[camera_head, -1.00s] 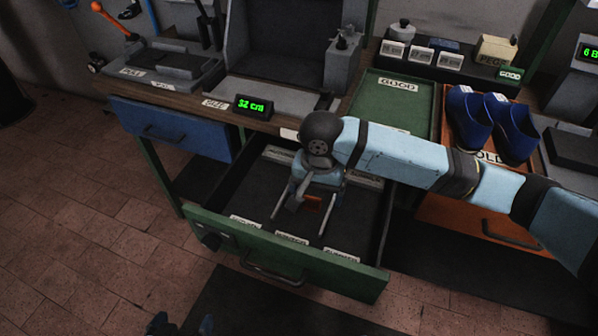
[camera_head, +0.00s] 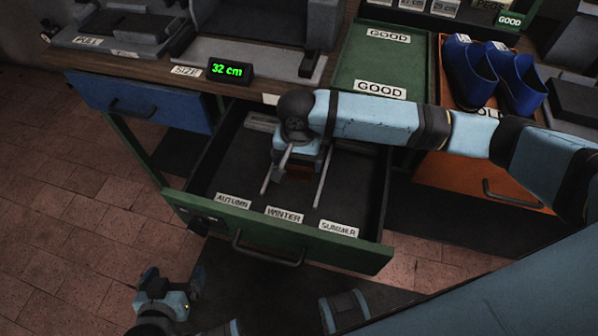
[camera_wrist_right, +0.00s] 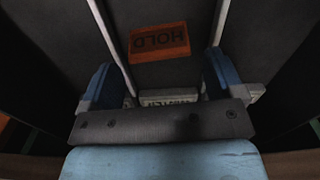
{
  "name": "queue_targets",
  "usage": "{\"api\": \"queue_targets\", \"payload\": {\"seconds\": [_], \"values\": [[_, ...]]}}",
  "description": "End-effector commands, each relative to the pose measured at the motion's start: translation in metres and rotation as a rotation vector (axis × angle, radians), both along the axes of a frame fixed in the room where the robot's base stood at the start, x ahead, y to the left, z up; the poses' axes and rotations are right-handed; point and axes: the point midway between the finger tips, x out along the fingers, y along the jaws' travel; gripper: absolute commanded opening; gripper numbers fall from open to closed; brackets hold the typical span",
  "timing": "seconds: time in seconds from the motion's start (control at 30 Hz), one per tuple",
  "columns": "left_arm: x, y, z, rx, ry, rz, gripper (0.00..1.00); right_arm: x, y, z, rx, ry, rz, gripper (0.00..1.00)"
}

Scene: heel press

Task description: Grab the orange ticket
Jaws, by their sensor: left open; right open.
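The orange ticket (camera_head: 299,173), marked HOLD, lies on the dark floor of the open green-fronted drawer (camera_head: 275,238). The right wrist view shows the ticket (camera_wrist_right: 160,41) flat, between the two long fingers. My right gripper (camera_head: 291,197) is open over the drawer, one finger to each side of the ticket and apart from it. In the head view the gripper's body partly hides the ticket. How high the fingertips are above the drawer floor is hard to tell. My left gripper (camera_head: 172,277) is open and empty, low at the bottom left, outside the drawer.
AUTUMN (camera_head: 233,201), WINTER (camera_head: 284,214) and SUMMER (camera_head: 338,228) labels line the drawer's front. Drawer walls surround the right gripper. Above are the size display (camera_head: 228,71), green tray (camera_head: 383,62) and blue shoes (camera_head: 492,75). A closed blue drawer (camera_head: 150,103) is left.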

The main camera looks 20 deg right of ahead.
Motion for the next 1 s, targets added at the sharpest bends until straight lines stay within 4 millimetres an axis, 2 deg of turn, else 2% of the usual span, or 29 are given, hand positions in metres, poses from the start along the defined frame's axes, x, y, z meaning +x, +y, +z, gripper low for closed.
{"api": "queue_targets", "payload": {"seconds": [0.2, 0.3, 0.57, 0.6, 0.73, 0.77, 1.0], "values": [[0.0, -0.001, -0.01, 0.005, -0.006, -0.004, 0.98, -0.001, -0.003, -0.035, -0.002, 0.001, -0.001, 0.87], [0.0, -0.001, -0.01, 0.005, -0.007, -0.006, 0.98, -0.002, -0.002, -0.045, -0.002, 0.001, 0.0, 0.87], [0.0, -0.002, -0.008, 0.003, -0.009, -0.006, 0.98, -0.002, -0.002, -0.048, -0.001, 0.0, 0.0, 0.87], [0.0, -0.002, -0.008, 0.001, -0.009, -0.007, 0.98, -0.002, -0.002, -0.048, -0.001, 0.0, 0.0, 0.85], [0.0, -0.002, -0.008, 0.001, -0.009, -0.007, 0.98, -0.002, -0.002, -0.048, -0.001, 0.0, 0.001, 0.55], [0.0, -0.002, -0.008, 0.001, -0.009, -0.007, 0.98, -0.002, -0.002, -0.048, -0.001, 0.0, 0.001, 0.52], [0.0, -0.002, -0.008, 0.001, -0.01, -0.007, 0.98, -0.002, -0.002, -0.048, -0.001, 0.0, 0.001, 0.52]]}}
